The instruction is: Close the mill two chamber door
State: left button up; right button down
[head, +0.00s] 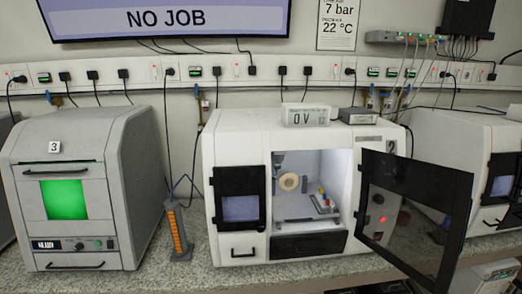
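Mill two (235,140) is the white machine in the middle of the bench, with a "2" on its front at the right. Its chamber door (372,166), a dark-framed clear panel, stands wide open, swung out to the right and towards me. The lit chamber (325,165) is exposed, with a round pale part (289,182) and a small fixture (323,201) inside. A black-framed screen (239,208) sits left of the opening. Neither of my grippers shows in this view.
A grey machine marked 3 (66,150) with a green window stands at left. An orange-and-grey upright holder (178,232) stands between the machines. Another white machine (450,140) is at right, partly behind the open door. A small display (306,115) reading "0 V" sits on top of mill two.

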aim_at(448, 190)
jog(key=i+l+u, duration=0.2)
jog(key=l+u, duration=0.15)
jog(key=l, duration=0.8)
jog(key=l+u, duration=0.35)
jog(key=l, duration=0.85)
jog(key=l+u, duration=0.4)
jog(key=l, duration=0.8)
jog(key=k+u, duration=0.4)
jog(key=k, duration=0.15)
